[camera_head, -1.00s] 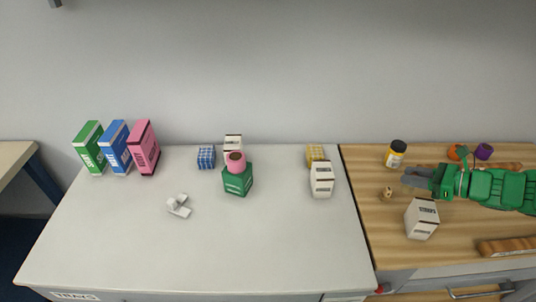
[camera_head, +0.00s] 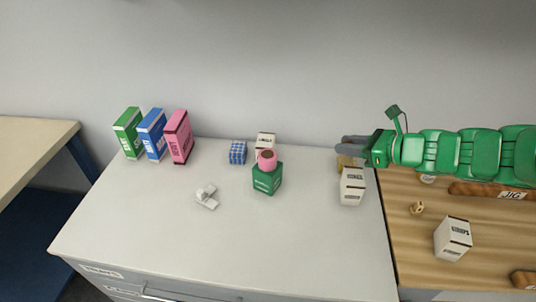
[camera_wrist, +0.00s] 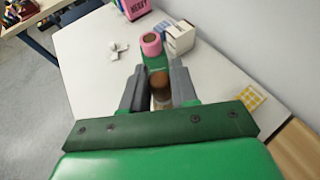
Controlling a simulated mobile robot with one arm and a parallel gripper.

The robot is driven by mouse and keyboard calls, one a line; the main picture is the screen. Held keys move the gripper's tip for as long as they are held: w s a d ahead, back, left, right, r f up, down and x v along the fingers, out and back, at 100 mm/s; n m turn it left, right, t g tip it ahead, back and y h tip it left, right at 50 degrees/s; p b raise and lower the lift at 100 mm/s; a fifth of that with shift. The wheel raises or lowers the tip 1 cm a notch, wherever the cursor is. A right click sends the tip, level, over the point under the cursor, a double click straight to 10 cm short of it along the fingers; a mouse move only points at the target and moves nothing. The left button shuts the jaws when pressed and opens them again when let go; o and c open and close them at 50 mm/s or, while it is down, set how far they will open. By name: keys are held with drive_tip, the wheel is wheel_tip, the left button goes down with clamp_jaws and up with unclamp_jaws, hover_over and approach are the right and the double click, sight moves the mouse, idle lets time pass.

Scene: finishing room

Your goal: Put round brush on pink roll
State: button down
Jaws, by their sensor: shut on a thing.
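The pink roll (camera_head: 267,160) stands on top of a green box (camera_head: 267,180) near the middle of the white worktop; it also shows ahead of the fingers in the wrist view (camera_wrist: 151,44). My gripper (camera_head: 345,145) is to the right of the roll, above the worktop's back right part. In the wrist view my gripper (camera_wrist: 159,88) is shut on a brown-topped round thing, apparently the round brush (camera_wrist: 161,82). The fingers hide part of it, and the head view does not show it clearly.
A white box (camera_head: 265,140) and a blue checked block (camera_head: 238,152) stand near the roll. Green, blue and pink cartons (camera_head: 179,138) stand at left. A white box (camera_head: 352,187) and a yellow checked block (camera_wrist: 250,97) are near my gripper. A white fitting (camera_head: 206,197) lies in front.

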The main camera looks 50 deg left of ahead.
drive_tip(key=s+a+r+n+g, duration=0.1)
drive_tip(key=s+a+r, duration=0.2)
drive_tip(key=s+a, duration=0.35)
drive_tip(key=s+a+r+g, duration=0.1)
drive_tip(key=s+a+r, duration=0.15)
drive_tip(key=s, duration=0.65)
hover_over(267, 154)
drive_tip(key=f, duration=0.9)
drive_tip(key=shift+d+f, duration=0.25)
drive_tip(key=shift+f, duration=0.15)
drive_tip(key=shift+a+f, duration=0.2)
drive_tip(key=shift+f, duration=1.6)
drive_tip(key=shift+f, duration=0.1)
drive_tip(key=c, duration=0.9)
unclamp_jaws()
drive_tip(key=shift+o, duration=0.2)
